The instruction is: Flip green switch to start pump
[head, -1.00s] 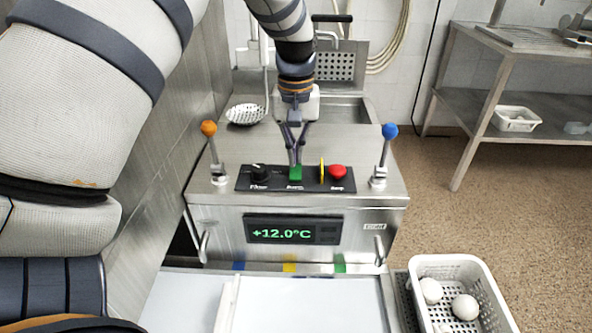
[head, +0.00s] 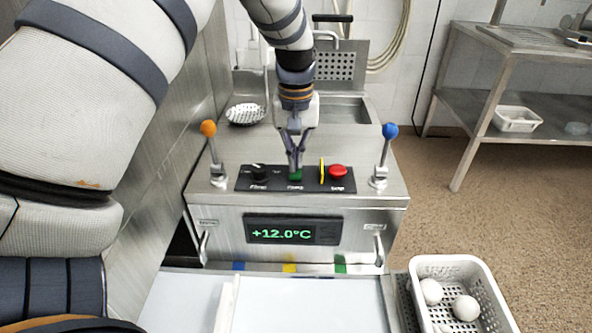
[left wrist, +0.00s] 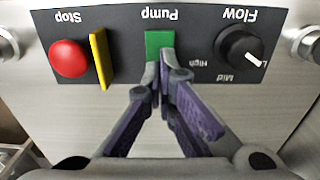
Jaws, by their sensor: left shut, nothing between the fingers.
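The green switch (head: 295,177), labelled Pump, sits in the middle of the black control panel (head: 247,180). In the left wrist view the green switch (left wrist: 159,41) is upright in the frame with its label upside down. My left gripper (head: 297,168) points down onto the switch, shut and empty. In the left wrist view its fingertips (left wrist: 163,72) overlap the near end of the switch; I cannot tell whether they press it. The fingers partly hide the switch in the head view. My right gripper is not in view.
A black Flow knob (left wrist: 240,52) and a red Stop button (head: 338,171) with a yellow guard (head: 321,170) flank the switch. An orange-topped lever (head: 209,129) and a blue-topped lever (head: 389,131) stand at the machine's sides. A display (head: 293,230) reads +12.0°C.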

